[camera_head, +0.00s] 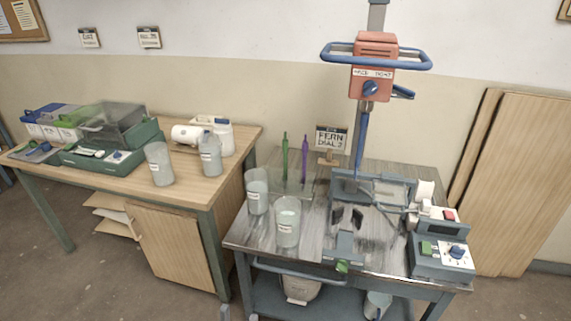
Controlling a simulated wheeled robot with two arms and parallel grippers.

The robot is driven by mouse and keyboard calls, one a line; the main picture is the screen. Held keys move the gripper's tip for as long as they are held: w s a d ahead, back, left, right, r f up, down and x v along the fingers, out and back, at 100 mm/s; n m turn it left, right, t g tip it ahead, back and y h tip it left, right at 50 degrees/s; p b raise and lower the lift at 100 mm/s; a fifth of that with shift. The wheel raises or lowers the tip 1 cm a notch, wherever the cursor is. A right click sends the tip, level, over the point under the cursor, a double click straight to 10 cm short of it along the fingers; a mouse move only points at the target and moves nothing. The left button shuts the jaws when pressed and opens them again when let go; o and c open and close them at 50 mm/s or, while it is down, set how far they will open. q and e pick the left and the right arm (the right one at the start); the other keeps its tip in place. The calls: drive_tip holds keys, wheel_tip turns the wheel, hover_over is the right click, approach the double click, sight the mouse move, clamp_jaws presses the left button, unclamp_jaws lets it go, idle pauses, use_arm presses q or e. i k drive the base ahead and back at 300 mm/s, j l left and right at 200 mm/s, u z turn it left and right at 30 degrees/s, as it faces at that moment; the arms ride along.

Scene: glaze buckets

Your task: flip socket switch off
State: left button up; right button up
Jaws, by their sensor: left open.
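No part is clearly marked as the socket switch, so I cannot tell which it is. A grey-blue control box (441,265) stands at the right end of the metal cart top. Its front has a green switch (427,248) and a blue dial (457,252) on a white plate. A red button (449,215) sits on the unit behind it. The switch positions are too small to read. My right gripper is out of view.
Two pale buckets (257,191) (287,222) stand on the cart's left side. An orange mixer head (374,67) with a blue hoop rises on a post behind. A sign (331,138) stands at the back. A wooden table (190,180) with containers is at left. Boards (520,180) lean at right.

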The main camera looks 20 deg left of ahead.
sight(448, 215)
drive_tip(key=i+l+z, duration=0.1)
drive_tip(key=z, duration=0.15)
drive_tip(key=i+l+z, duration=0.1)
drive_tip(key=z, duration=0.15)
drive_tip(key=i+l, duration=0.1)
drive_tip(key=i, duration=0.6)
